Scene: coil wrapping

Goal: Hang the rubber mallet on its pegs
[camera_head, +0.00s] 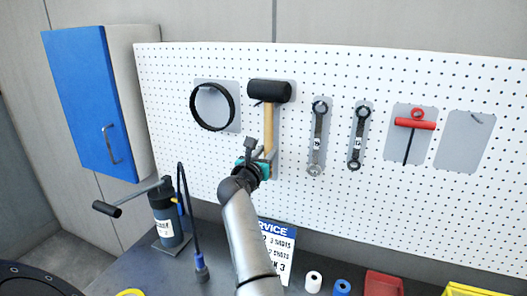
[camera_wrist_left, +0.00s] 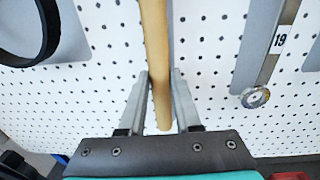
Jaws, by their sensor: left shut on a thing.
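The rubber mallet has a black head (camera_head: 268,91) and a pale wooden handle (camera_head: 269,122). It is upright, head at the top, in front of a grey outline patch on the pegboard. I cannot tell whether the head rests on its pegs. My left gripper (camera_head: 265,152) is shut on the lower part of the handle. In the left wrist view the handle (camera_wrist_left: 155,40) runs down between the two fingers (camera_wrist_left: 162,82), its lower end just above the gripper body. My right gripper is not in view.
On the white pegboard (camera_head: 360,205) hang a black ring (camera_head: 231,108) to the left, two wrenches (camera_head: 318,140) and a red T-handle tool (camera_head: 414,124) to the right. The rightmost grey patch (camera_head: 462,145) is bare. A blue-door cabinet (camera_head: 85,100) and a pump-like bottle (camera_head: 166,215) stand left.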

